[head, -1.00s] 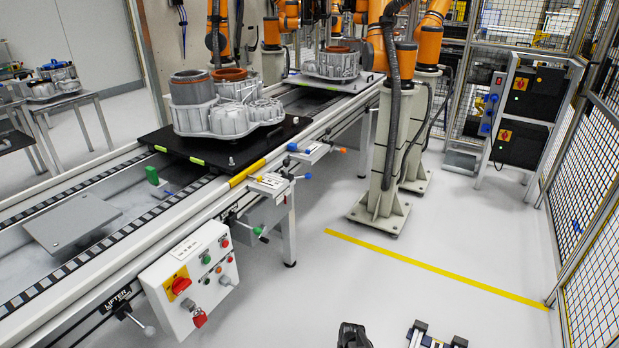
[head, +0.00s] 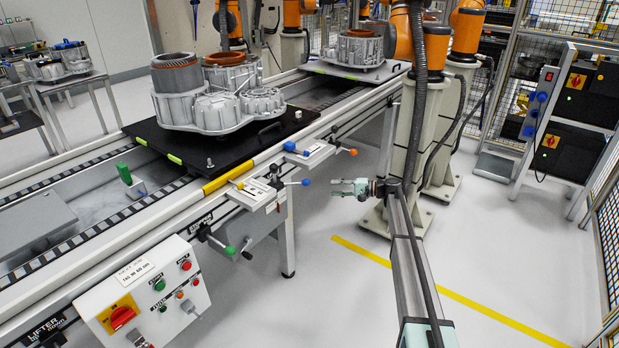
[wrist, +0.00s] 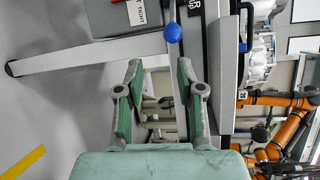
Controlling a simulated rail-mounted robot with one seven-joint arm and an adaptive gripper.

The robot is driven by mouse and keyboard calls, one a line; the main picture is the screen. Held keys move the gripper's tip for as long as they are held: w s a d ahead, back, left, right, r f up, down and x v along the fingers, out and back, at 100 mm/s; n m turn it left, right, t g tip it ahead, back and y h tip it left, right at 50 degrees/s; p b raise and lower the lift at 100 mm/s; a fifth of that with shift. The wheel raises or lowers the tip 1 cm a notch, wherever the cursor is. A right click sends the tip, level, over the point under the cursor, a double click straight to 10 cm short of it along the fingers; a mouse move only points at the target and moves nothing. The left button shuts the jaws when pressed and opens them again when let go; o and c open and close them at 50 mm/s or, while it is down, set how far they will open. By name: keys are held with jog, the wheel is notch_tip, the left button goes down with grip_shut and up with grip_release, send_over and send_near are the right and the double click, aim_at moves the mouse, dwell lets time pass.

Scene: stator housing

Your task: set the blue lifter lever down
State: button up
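The blue lifter lever (head: 304,182) sticks out to the right from the side of the conveyor, at the small labelled plate. Its rod looks roughly level, with a round blue knob at the end. My gripper (head: 338,187) is open and empty, a short way to the right of the knob and pointing left toward it. In the wrist view the blue knob (wrist: 173,33) shows beyond the two spread green fingers (wrist: 159,75), apart from them and a little nearer the right finger's line. The lever's rod is hard to make out there.
An orange-knobbed lever (head: 352,152) and a green-knobbed lever (head: 231,250) stand out from the same conveyor side. A control box (head: 150,290) hangs at lower left. A black pallet (head: 235,160) carries the stator housing (head: 215,95).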

aim_at(302, 183)
jog(key=shift+y, duration=0.4)
jog(key=a, duration=0.5)
jog(key=w+a+p, duration=0.1)
jog(key=a, duration=0.5)
jog(key=w+a, duration=0.1)
jog(key=a, duration=0.5)
jog(key=shift+w+a, duration=0.2)
jog(key=shift+w, duration=0.05)
grip_shut()
